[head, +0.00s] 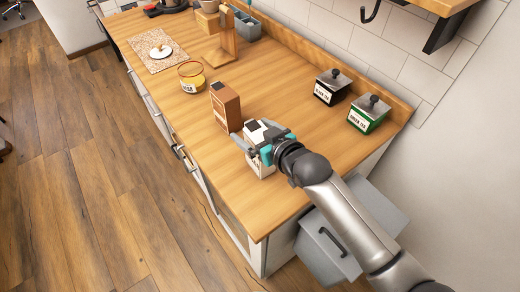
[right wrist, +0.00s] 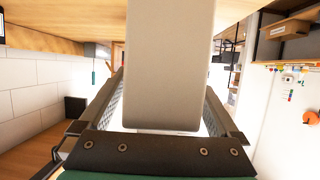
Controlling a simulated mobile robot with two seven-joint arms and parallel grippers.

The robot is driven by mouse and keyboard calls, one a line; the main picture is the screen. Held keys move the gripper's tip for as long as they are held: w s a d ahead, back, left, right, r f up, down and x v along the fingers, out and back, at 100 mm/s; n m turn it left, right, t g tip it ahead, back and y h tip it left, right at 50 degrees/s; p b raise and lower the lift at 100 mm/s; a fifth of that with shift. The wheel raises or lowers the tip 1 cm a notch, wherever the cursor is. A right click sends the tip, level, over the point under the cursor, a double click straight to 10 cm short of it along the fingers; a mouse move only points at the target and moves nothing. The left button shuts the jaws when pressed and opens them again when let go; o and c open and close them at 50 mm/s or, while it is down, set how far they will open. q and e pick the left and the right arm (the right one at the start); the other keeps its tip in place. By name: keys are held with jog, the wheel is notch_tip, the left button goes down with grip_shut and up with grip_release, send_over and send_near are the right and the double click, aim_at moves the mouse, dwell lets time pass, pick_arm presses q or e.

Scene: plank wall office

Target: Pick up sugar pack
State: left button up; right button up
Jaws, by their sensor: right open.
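A white pack with dark marks on its top, which looks like the sugar pack (head: 261,168), stands upright on the wooden counter near its front edge. My right gripper (head: 259,146) is around its upper part, with a finger on either side. In the right wrist view the pack (right wrist: 168,70) shows as a plain pale block between the open fingers. I cannot tell whether either finger touches it. Its label side is largely hidden by the gripper in the head view. My left gripper is not in view.
A brown box (head: 226,107) stands close left of the pack. Black and green tea tins (head: 332,87) (head: 368,114) stand at the back near the tiled wall. The counter (head: 278,85) between them is clear.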

grip_shut()
dwell(0.7)
jog(key=shift+r, duration=0.1)
